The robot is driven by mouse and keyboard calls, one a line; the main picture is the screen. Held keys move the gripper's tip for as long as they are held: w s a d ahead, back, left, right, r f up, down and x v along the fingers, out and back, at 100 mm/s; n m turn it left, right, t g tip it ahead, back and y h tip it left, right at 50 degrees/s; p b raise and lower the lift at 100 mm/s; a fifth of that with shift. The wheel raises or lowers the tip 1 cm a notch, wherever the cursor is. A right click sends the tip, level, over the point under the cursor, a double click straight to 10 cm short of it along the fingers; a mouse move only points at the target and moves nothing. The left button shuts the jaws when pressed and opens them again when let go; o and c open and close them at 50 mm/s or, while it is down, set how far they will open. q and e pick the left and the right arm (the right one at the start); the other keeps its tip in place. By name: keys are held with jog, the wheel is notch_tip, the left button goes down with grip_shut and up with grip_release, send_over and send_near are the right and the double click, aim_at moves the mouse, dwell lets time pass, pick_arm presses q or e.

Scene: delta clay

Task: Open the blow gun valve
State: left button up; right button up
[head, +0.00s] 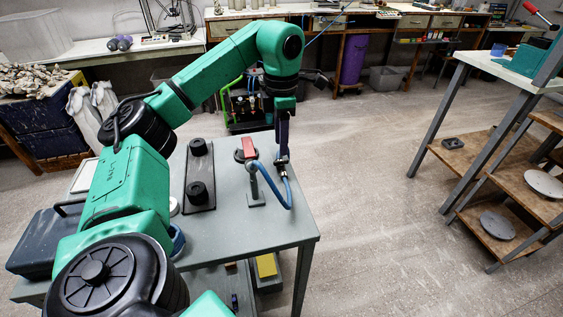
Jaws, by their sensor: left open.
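My left gripper (284,168) points down just right of the red lever, near the far end of the hose loop. Its fingers are dark and seen nearly edge-on. The gripper appears apart from the lever; whether it touches the hose I cannot tell. My right gripper is out of view.
A dark plate with two black knobs (199,175) lies left of the valve. A dark case (45,240) sits at the table's left. A compressor-like unit (245,105) stands on the floor behind. A wooden shelf rack (495,190) is at right, with clear floor between.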

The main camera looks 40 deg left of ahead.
aim_at(281, 161)
pick_arm(q)
notch_tip(281, 161, down, 4)
jog(key=shift+s+r, duration=0.1)
jog(key=shift+f, duration=0.5)
grip_shut()
